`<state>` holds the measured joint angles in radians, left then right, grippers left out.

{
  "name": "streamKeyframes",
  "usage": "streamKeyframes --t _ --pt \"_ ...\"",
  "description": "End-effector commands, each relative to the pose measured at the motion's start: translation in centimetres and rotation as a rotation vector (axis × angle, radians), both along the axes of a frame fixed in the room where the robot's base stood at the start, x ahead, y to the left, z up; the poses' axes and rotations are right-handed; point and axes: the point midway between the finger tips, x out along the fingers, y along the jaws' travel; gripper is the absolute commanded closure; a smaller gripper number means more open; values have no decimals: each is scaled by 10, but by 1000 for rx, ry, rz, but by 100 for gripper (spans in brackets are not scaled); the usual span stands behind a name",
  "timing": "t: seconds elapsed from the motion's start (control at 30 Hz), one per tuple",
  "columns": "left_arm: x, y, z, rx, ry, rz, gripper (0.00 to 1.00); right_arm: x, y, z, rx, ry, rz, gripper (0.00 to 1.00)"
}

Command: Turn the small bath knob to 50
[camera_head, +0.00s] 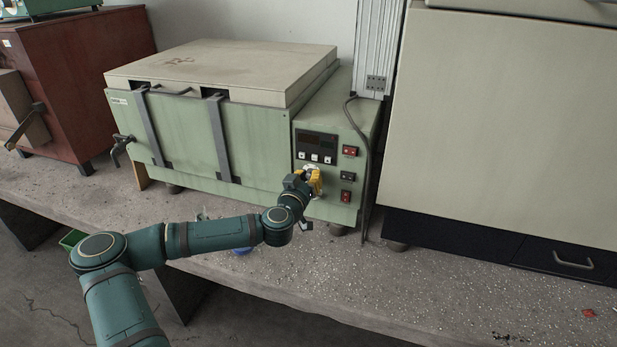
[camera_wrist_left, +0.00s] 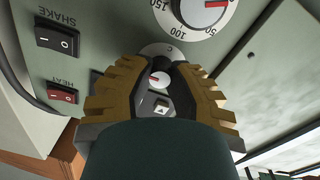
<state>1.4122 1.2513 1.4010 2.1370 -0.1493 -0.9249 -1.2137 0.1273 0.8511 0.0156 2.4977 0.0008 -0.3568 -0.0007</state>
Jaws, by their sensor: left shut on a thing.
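The small bath knob (camera_wrist_left: 160,79) is a pale disc with a short red mark, on the front of the green bath's control panel. It sits between the fingertips of my left gripper (camera_wrist_left: 163,72), which is shut on it. The fingers cover most of its scale, so I cannot read its setting. In the head view my left gripper (camera_head: 313,181) reaches the panel from the lower left, with yellow fingers in front of a pale dial. A larger dial (camera_wrist_left: 203,14) marked 50, 100 and 150 shows above in the wrist view, with a red pointer. My right gripper is not in view.
The green bath (camera_head: 190,135) stands on the speckled bench (camera_head: 400,290). SHAKE (camera_wrist_left: 57,40) and HEAT (camera_wrist_left: 62,96) switches lie beside the knobs. A black cable (camera_head: 366,150) runs down the panel's right side. A large pale cabinet (camera_head: 510,120) stands at right.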

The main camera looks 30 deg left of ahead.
Motion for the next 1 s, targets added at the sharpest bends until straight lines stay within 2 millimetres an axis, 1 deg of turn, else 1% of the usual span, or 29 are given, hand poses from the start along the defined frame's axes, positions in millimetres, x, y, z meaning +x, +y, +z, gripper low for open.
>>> streamKeyframes --t 0.17,0.37,1.0 --pt "0 1 1 -75 -17 0 100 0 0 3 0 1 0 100" --pt "0 1 1 -225 -55 2 100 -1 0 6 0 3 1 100" --pt "0 1 0 -817 -198 3 100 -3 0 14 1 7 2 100"
